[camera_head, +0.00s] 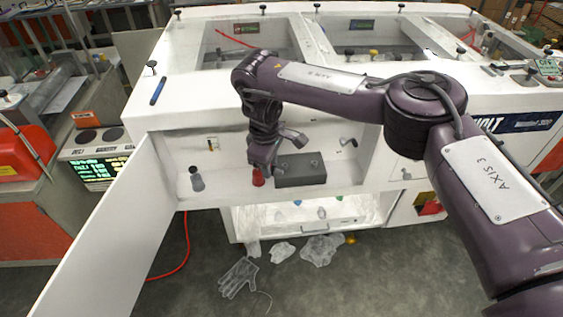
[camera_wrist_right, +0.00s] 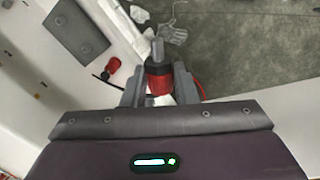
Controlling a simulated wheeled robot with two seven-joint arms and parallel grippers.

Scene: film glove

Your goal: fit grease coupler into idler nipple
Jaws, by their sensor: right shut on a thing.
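My right gripper (camera_wrist_right: 160,88) is shut on a red and dark cylindrical part, which I take for the grease coupler (camera_wrist_right: 157,76). A pale grey tip sticks out of its far end. In the head view the right gripper (camera_head: 262,158) points down inside the white cabinet bay, beside a grey box (camera_head: 300,169). A red part (camera_head: 258,177) shows directly under it; I cannot tell if it is the held one. Another small red part (camera_wrist_right: 112,66) lies near the grey box (camera_wrist_right: 76,30) in the wrist view. I cannot pick out the idler nipple for certain. My left gripper is out of view.
A grey bottle-like part (camera_head: 196,180) stands left in the bay. The open white door (camera_head: 112,235) bounds the bay's left side. Small fittings sit on the back wall. Below is an open drawer (camera_head: 300,228); clear gloves (camera_head: 238,277) and a red hose (camera_head: 178,262) lie on the floor.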

